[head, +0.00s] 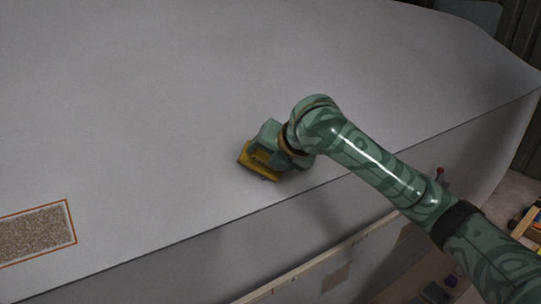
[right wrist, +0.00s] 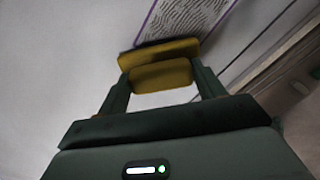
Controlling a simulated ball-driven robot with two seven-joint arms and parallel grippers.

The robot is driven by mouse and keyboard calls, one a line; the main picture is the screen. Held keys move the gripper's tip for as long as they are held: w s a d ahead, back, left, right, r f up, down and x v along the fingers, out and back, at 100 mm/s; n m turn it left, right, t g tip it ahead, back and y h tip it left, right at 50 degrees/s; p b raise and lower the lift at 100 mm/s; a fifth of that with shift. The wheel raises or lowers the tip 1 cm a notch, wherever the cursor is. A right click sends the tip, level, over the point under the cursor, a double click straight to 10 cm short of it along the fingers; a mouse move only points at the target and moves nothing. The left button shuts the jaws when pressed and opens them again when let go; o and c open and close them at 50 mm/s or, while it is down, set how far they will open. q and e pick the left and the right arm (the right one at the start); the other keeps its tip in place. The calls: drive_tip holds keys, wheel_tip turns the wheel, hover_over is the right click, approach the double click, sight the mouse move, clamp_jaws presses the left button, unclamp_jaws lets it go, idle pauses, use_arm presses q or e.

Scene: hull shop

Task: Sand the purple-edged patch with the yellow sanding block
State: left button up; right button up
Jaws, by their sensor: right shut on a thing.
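My right gripper (head: 283,148) is shut on the yellow sanding block (head: 258,162), low over the pale hull near its lower edge. In the right wrist view the block (right wrist: 158,50) sits between the two fingers of the gripper (right wrist: 162,82). The purple-edged patch (right wrist: 182,18), with a wavy grey texture, lies just beyond the block, whose far side overlaps the patch's near end in that picture. I cannot tell whether the block touches the surface. In the head view the patch is hidden behind my gripper and arm. My left gripper is not in view.
An orange-edged brown rough patch (head: 35,234) lies on the hull at the lower left. The broad pale hull surface (head: 150,90) is clear. Beyond its edge, a light wooden rail (head: 318,262) runs below. Colourful items (head: 524,222) show at the far right.

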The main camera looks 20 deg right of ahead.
drive_tip(key=shift+r, duration=0.1)
drive_tip(key=shift+x, duration=0.95)
drive_tip(key=shift+d, duration=0.1)
idle(0.5)
